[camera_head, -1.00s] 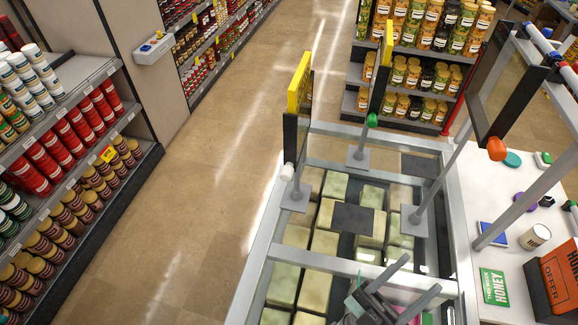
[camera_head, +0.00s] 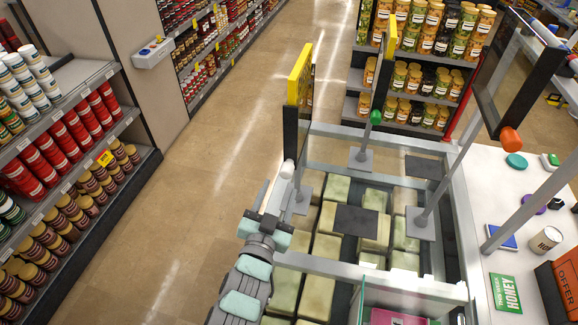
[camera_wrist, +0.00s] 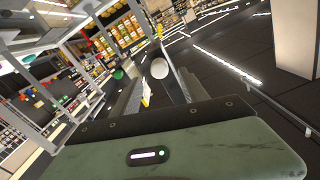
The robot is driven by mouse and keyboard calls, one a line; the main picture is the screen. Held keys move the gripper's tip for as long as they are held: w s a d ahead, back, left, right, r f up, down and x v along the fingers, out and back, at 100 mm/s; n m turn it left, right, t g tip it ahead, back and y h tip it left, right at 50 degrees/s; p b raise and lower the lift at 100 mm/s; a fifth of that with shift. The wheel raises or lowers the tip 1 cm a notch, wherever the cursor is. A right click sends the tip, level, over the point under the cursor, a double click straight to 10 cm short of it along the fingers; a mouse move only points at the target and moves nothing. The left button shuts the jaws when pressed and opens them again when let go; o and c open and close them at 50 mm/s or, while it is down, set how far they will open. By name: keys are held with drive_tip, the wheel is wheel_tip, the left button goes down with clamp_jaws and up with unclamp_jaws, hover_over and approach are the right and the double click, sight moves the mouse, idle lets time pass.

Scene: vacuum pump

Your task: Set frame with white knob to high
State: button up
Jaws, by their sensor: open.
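The frame with the white knob is a dark panel with a yellow top (camera_head: 299,88), seen nearly edge-on on a short post at the left edge of the glass-topped case. Its white knob (camera_head: 287,169) is at the panel's lower end. My gripper (camera_head: 278,187) is open just below and in front of the knob, fingers pointing toward it. In the wrist view the white knob (camera_wrist: 160,68) appears between the two fingers, beyond their tips or level with them; I cannot tell whether they touch. The frame (camera_wrist: 175,75) rises behind the knob, partly hidden by the right finger.
Other frames carry a green knob (camera_head: 376,117) and an orange knob (camera_head: 511,139). The case (camera_head: 390,281) holds pale blocks beneath its glass. A white counter (camera_head: 470,185) with small items and a honey sign (camera_head: 505,292) is at right. The aisle floor at left is clear.

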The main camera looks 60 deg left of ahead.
sight(289, 164)
drive_tip(key=x, duration=0.8)
drive_tip(key=shift+w+r+p, duration=0.1)
drive_tip(key=shift+r+p, duration=0.05)
drive_tip(key=shift+p, duration=0.2)
drive_tip(key=shift+x, duration=0.95)
drive_tip(key=shift+c, duration=0.4)
clamp_jaws()
